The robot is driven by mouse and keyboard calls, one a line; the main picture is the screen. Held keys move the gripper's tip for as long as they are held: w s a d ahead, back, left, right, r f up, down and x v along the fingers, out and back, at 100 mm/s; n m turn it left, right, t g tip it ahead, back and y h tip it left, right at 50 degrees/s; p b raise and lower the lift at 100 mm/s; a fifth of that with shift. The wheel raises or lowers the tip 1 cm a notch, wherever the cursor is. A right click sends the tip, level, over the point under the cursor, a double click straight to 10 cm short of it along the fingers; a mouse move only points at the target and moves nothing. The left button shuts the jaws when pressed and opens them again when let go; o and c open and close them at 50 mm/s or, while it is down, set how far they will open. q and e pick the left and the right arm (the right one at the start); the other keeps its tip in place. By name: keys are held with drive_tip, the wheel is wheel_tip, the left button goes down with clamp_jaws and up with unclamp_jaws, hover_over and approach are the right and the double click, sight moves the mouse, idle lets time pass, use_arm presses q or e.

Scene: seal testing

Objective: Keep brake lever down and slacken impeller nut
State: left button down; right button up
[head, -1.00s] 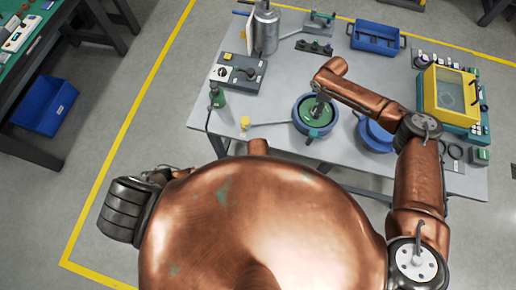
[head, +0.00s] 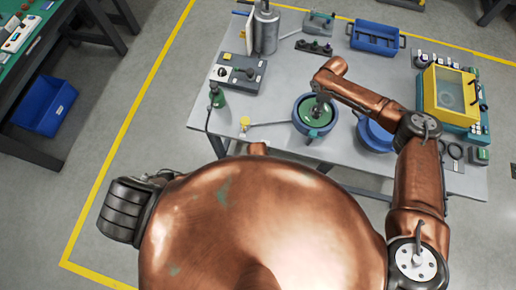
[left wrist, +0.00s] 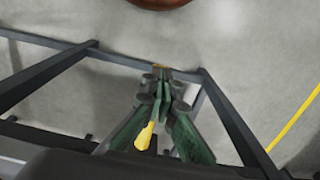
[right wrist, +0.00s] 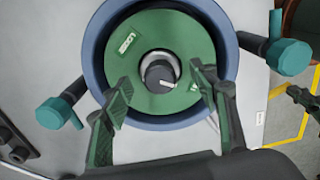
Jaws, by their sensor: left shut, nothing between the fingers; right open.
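The blue round housing (head: 299,128) holds a green impeller (head: 303,117) on the table. In the right wrist view, the grey impeller nut (right wrist: 158,72) sits at the impeller's centre. My right gripper (right wrist: 163,76) is open over the impeller, one finger on each side of the nut, with visible gaps. The brake lever (head: 270,123) is a thin bar running left from the housing to a yellow knob (head: 244,121). My left gripper (left wrist: 163,80) is shut and empty; a yellow piece of unclear identity shows against its fingers. In the head view, my own body hides it.
A second blue round part (head: 374,138) is right of the housing. A yellow-framed machine (head: 449,94) stands at right. Dark table frame bars (left wrist: 40,78) surround my left gripper's view.

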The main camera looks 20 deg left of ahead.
idle(0.3)
drive_tip(key=m, duration=0.8)
drive_tip(key=shift+c, duration=0.2)
